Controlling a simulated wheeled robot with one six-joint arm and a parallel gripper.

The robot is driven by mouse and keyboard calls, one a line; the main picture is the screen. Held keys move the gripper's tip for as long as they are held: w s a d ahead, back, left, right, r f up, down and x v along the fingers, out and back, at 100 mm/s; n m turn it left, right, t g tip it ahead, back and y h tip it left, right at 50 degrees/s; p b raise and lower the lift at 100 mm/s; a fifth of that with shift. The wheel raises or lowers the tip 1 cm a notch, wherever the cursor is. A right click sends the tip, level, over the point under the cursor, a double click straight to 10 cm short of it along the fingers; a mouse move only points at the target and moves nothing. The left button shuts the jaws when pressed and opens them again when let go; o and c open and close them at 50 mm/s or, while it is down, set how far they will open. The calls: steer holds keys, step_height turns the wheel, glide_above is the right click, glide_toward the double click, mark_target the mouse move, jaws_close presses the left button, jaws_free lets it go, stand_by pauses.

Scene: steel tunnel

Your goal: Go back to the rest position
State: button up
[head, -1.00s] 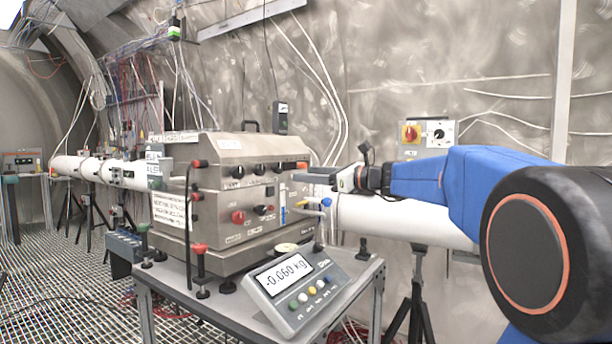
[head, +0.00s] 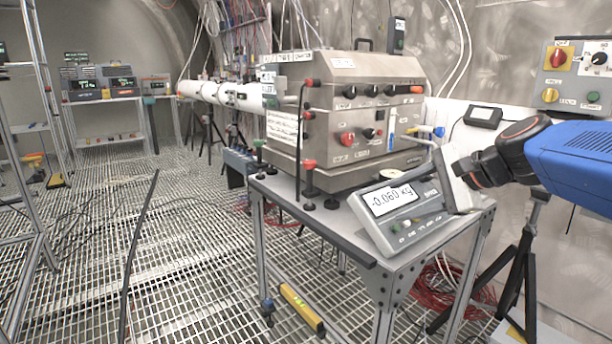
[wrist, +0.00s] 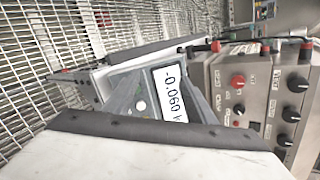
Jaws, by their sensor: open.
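My gripper (head: 457,182) is at the right in the head view, seen as a pale block at the end of my blue arm. It is in front of the right end of the scale (head: 392,212) and hides part of it. Its jaws are open, and I see nothing held. The scale has a grey sloped front and reads -0.060 kg. In the wrist view the scale (wrist: 165,95) lies tilted in the middle, and a pale surface with a dark edge fills the bottom.
The steel instrument box (head: 340,100) with knobs stands on the metal table (head: 330,238) behind the scale. A wall control panel (head: 575,78) and black tripod (head: 515,275) are at the right. A yellow level (head: 302,308) lies on the grating.

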steer(key=s+d+f+n+g+h, duration=0.1)
steer(key=s+d+f+n+h, duration=0.2)
steer(key=s+f+n, duration=0.4)
steer(key=s+d+f+n+g+h, duration=0.2)
steer(key=s+d+f+n+h, duration=0.2)
steer(key=s+f, duration=0.9)
steer(key=s+n, duration=0.2)
steer(key=n, duration=0.1)
steer(key=shift+s+f, duration=0.2)
